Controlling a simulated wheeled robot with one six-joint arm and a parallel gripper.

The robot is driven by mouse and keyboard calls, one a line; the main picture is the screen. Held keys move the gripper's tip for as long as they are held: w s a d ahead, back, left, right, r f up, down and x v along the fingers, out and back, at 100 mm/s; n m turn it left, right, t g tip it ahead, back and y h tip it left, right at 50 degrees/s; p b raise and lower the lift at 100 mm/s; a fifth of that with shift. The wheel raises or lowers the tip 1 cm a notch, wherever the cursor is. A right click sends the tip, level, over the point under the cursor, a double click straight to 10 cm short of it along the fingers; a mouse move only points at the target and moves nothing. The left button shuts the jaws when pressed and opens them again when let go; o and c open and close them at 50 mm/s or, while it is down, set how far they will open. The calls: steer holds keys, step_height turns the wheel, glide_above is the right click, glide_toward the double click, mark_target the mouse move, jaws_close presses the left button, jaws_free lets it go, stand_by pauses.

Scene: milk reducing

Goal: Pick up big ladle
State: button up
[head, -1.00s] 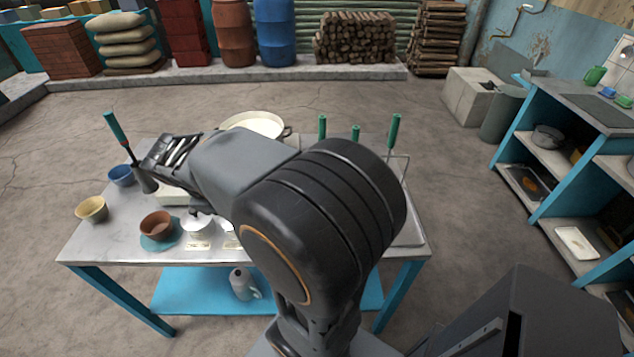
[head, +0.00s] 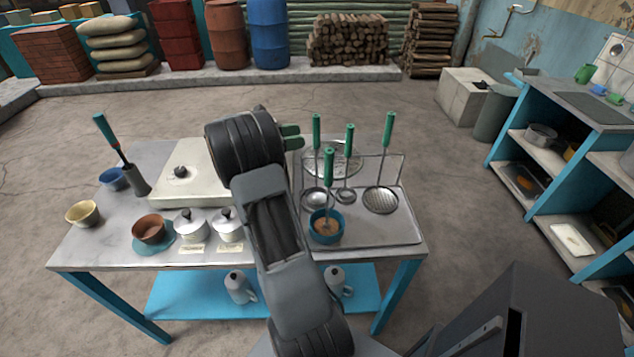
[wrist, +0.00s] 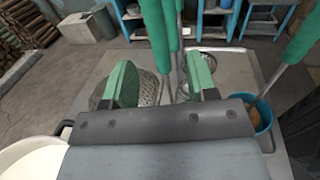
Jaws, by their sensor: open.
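The big ladle (head: 317,197) hangs at the left of the wire rack, with a round metal bowl and a green handle (head: 316,130). My gripper (head: 293,136) is open just left of this handle in the head view and points right. In the wrist view, the green-padded fingers of my gripper (wrist: 160,82) are spread. A green handle (wrist: 155,28), seemingly the big ladle's, stands beyond and between them, and no contact is visible. A smaller ladle (head: 346,195) and a flat skimmer (head: 380,200) hang further right.
A teal bowl (head: 315,230) with brown contents and another green-handled tool stands in front of the rack (head: 404,168). A pale box-like vessel (head: 190,160), lidded pots (head: 190,224), small bowls and a brush fill the table's left. The tray's (head: 405,236) front right is clear.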

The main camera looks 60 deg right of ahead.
steer(key=p+x, duration=0.1)
steer(key=x, duration=0.7)
steer(key=shift+f, duration=0.2)
jaws_close()
stand_by(0.4)
